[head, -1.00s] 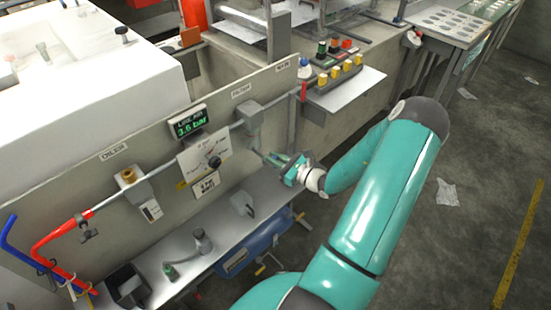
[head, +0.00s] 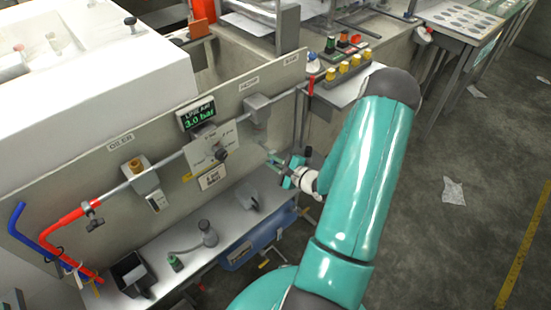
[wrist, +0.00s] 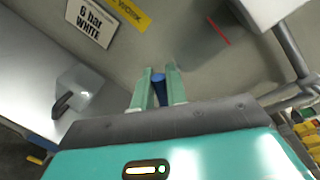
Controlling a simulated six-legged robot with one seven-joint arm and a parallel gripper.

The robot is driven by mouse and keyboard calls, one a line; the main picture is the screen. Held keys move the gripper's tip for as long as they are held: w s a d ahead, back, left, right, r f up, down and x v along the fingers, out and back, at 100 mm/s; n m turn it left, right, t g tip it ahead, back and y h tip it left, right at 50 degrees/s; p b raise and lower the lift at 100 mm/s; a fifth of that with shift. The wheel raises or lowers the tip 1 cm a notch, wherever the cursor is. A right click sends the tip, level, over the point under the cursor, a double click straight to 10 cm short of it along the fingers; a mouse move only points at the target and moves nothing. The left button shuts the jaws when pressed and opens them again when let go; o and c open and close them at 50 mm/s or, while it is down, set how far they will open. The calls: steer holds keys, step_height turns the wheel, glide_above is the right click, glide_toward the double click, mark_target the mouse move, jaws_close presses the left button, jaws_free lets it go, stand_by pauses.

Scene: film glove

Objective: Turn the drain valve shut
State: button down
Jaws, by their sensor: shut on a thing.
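My gripper (head: 276,162) is in front of the panel, below the filter box (head: 257,109). In the wrist view my gripper (wrist: 160,72) has its two pale green fingers close together around a small blue piece (wrist: 159,79). This looks like the drain valve's handle, but most of it is hidden between the fingers. I cannot tell its turn angle. The filter box also shows at the top right of the wrist view (wrist: 268,8). The line air display (head: 196,113) seems to read 3.0 bar.
A regulator plate with a black knob (head: 221,154) is left of the filter. The pipe (head: 173,158) runs along the panel. A bench (head: 226,218) below carries a grey block (head: 249,195) and a black bin (head: 133,273). A red handle (head: 311,80) is upper right.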

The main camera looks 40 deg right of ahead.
steer(key=shift+a+f+n+h, duration=0.2)
steer(key=shift+f+n, duration=0.3)
steer(key=shift+n, duration=0.5)
steer(key=shift+a+f+n+h, duration=0.15)
steer(key=shift+f+n+h, duration=0.3)
steer(key=shift+n, duration=0.55)
steer(key=shift+a+f+n+h, duration=0.15)
steer(key=shift+f+n, duration=0.4)
steer(key=shift+n, duration=0.45)
steer(key=c, duration=1.5)
jaws_free()
steer(key=s+r, duration=0.2)
steer(key=s, duration=1.1)
steer(key=shift+s+d+r, duration=0.15)
steer(key=shift+s+r, duration=0.15)
